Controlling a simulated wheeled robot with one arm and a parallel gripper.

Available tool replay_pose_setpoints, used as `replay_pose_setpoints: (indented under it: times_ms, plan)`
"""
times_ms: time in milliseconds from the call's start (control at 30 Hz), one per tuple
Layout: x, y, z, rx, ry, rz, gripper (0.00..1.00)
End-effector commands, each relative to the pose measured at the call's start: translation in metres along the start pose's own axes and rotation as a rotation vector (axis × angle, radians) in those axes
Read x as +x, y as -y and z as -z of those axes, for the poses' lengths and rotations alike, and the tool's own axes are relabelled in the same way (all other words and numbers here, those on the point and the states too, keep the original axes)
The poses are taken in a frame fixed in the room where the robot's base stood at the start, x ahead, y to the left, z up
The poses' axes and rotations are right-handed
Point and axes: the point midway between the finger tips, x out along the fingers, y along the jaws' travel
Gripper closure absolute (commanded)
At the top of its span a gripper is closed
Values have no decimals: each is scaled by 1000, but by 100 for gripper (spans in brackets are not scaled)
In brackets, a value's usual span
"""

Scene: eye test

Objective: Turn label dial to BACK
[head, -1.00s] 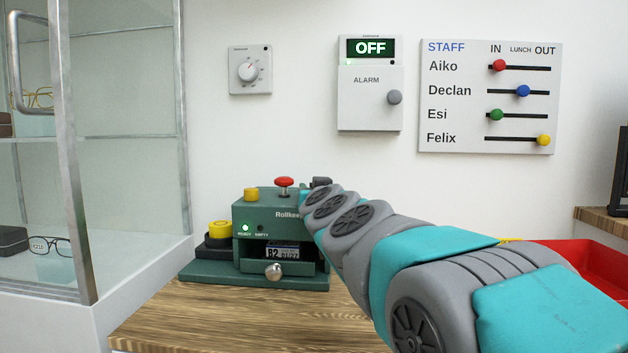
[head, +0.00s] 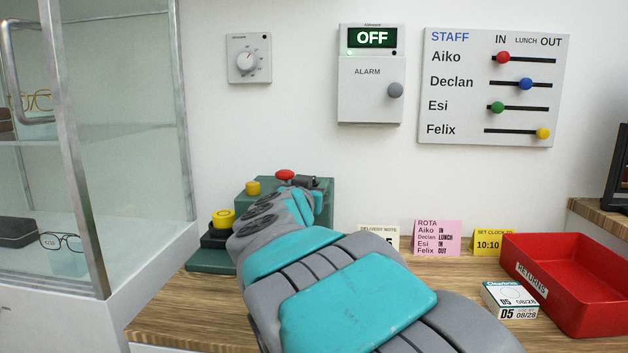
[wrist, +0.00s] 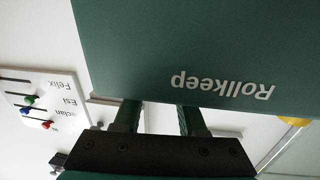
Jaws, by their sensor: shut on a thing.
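No label dial can be made out for certain. The green Rollkeep machine (head: 326,188) stands on the counter against the wall. My arm covers most of its front in the head view. A yellow button (head: 253,188) and a red mushroom knob (head: 285,174) show on its top. In the wrist view its front (wrist: 200,45) appears upside down and close. My gripper (wrist: 158,108) reaches past the machine's top edge. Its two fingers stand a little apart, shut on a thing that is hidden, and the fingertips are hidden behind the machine.
A glass cabinet (head: 88,190) is at left. A wall dial (head: 249,59), alarm box (head: 362,96) and staff board (head: 540,88) hang above. At right are note cards (head: 438,238), a small box (head: 505,300) and a red tray (head: 575,318).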

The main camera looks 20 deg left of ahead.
Motion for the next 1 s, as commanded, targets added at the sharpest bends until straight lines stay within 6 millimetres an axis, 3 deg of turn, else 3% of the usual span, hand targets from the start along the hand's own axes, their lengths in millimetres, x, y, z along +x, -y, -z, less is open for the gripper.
replay_pose_setpoints:
  times_ms: [467,500,733,1000]
  plan:
    - [0,0,-1,-1,1,-10,100]
    - [0,0,-1,-1,0,-10,55]
    - [0,0,0,-1,0,-10,30]
    - [-1,0,0,-1,0,-10,30]
